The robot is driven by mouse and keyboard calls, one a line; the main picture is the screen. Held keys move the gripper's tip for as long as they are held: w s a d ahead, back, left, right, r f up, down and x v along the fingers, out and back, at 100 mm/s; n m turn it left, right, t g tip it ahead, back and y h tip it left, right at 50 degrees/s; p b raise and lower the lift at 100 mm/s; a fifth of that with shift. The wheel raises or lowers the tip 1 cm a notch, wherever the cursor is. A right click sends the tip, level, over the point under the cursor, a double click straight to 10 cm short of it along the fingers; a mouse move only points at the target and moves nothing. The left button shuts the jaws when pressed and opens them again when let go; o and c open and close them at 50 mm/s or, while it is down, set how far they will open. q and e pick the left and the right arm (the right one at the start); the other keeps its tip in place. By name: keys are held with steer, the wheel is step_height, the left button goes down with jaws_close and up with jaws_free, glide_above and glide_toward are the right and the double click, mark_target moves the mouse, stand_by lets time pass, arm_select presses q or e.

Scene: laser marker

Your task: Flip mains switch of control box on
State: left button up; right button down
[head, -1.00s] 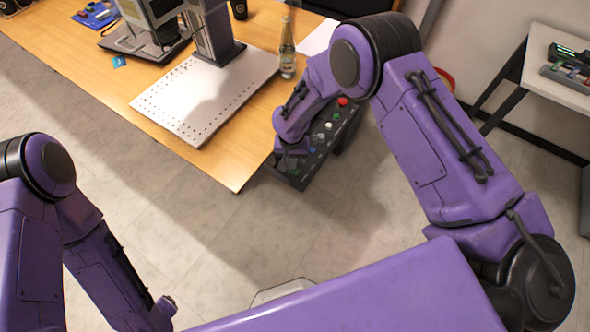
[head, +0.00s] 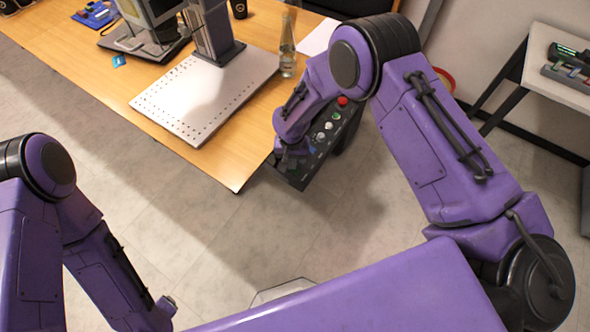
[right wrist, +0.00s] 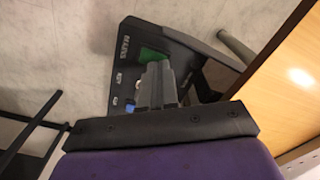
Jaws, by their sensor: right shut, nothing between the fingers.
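The control box (head: 326,146) is a dark panel beside the right edge of the wooden table, with a red button at its far end and several knobs along its face. In the right wrist view its panel (right wrist: 122,75) carries the label "MAINS" near a green switch (right wrist: 150,55). My right gripper (right wrist: 157,72) is shut and empty, its fingertips at the green switch and covering part of it. I cannot tell whether they touch. In the head view the right gripper (head: 291,158) is over the box's near end, mostly hidden by my wrist. My left gripper is not clearly in view.
The wooden table (head: 222,172) holds a perforated white plate (head: 180,115), a glass bottle (head: 288,48) and a machine column (head: 212,35). A white side table (head: 558,88) stands at the right. The floor in front of the box is open.

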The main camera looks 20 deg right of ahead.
steer(key=shift+f+b, duration=0.5)
steer(key=shift+f, duration=0.2)
steer(key=shift+r, duration=0.1)
step_height(320, 180, up, 7)
steer(key=p, duration=0.6)
stand_by(0.4)
